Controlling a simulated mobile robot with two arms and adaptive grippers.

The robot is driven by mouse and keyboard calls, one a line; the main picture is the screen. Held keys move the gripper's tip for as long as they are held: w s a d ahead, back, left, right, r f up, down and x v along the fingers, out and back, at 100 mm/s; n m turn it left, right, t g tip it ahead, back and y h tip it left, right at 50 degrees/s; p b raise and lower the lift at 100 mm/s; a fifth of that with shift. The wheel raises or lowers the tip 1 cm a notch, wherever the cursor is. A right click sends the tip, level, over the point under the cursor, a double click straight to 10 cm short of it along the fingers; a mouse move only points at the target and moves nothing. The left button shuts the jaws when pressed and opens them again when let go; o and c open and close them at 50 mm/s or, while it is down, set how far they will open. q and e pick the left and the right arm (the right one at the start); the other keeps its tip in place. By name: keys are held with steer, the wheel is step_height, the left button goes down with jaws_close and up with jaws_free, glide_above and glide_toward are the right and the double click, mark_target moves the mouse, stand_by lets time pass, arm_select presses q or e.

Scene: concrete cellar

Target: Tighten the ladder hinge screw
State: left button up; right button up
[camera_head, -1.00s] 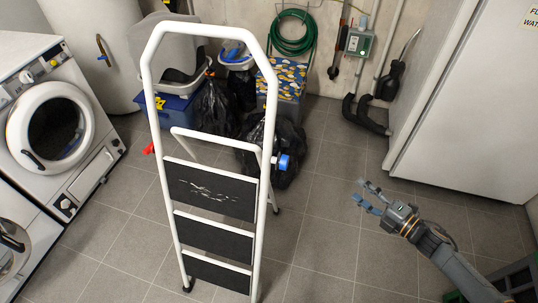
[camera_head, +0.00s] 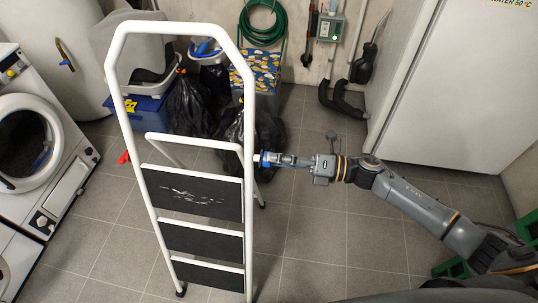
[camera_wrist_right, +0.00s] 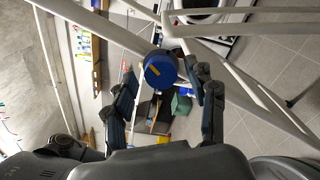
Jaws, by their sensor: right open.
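The white stepladder (camera_head: 253,105) stands open and upright, with black treads (camera_head: 196,194), left of centre in the head view. A round blue knob (camera_head: 265,159) sits at its right-hand hinge; in the right wrist view the knob (camera_wrist_right: 161,69) shows a yellow mark on its face. My right gripper (camera_head: 280,160) points left at the knob and partly hides it. Its two dark fingers (camera_wrist_right: 166,75) are open, and the knob appears between their tips, with gaps on both sides. A red part (camera_head: 124,157) shows at the ladder's left side. My left gripper is out of view.
A washing machine (camera_head: 75,190) stands at left. Black bags (camera_head: 190,106), a blue box (camera_head: 148,108) and a green hose (camera_head: 262,24) are behind the ladder. A large white cabinet (camera_head: 450,90) is at right. Tiled floor (camera_head: 330,235) is clear right of the ladder.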

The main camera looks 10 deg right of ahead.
steer(key=shift+x, duration=1.15)
steer(key=c, duration=1.2)
steer(key=shift+o, duration=0.2)
